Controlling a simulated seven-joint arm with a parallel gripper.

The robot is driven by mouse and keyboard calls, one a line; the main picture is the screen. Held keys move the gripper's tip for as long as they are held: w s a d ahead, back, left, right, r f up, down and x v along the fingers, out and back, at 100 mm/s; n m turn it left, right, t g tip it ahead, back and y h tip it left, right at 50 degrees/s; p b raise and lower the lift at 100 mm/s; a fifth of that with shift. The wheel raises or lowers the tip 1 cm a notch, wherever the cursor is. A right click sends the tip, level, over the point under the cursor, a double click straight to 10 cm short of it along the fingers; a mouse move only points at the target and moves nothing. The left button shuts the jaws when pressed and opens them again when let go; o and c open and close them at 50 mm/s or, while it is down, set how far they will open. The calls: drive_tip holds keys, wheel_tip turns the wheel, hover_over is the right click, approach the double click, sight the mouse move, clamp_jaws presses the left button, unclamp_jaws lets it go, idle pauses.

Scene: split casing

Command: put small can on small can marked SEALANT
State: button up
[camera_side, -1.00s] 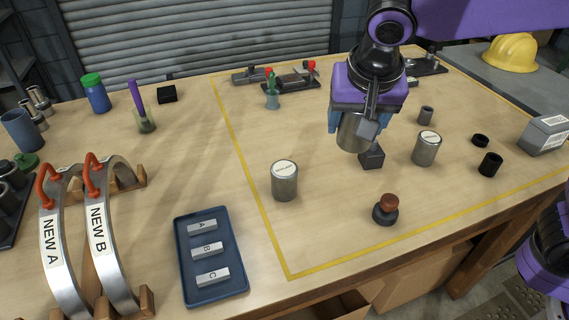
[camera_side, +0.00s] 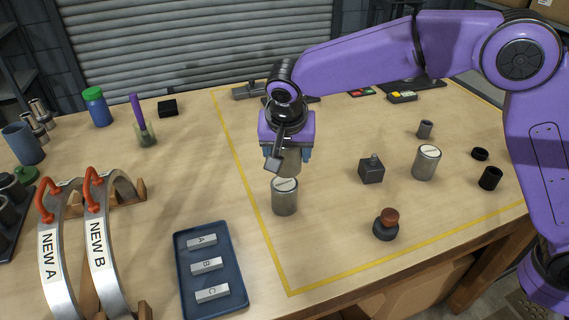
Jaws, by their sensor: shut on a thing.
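My gripper (camera_side: 287,157) is shut on a small grey can (camera_side: 289,166), mostly hidden behind the jaws. The held can is upright just above a standing small can (camera_side: 285,198) with a white top label, inside the yellow line at its left side. I cannot tell whether the two touch. The label's writing is too small to read here. Another small can (camera_side: 426,163) with a white top label stands to the right. Its lettering is also unreadable.
A blue tray (camera_side: 211,268) with blocks A, B, C lies at front left. Arched casings (camera_side: 105,240) stand further left. Black rings (camera_side: 490,178) lie at right.

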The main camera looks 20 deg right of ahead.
sight(285, 166)
drive_tip(key=shift+w+a+f, duration=0.2)
drive_tip(key=shift+w+f, duration=0.05)
drive_tip(key=shift+f, duration=1.6)
drive_tip(key=shift+f, duration=0.15)
drive_tip(key=o, duration=1.2)
drive_tip(key=v, duration=1.2)
drive_tip(key=shift+s, duration=0.1)
drive_tip(key=shift+d, duration=0.1)
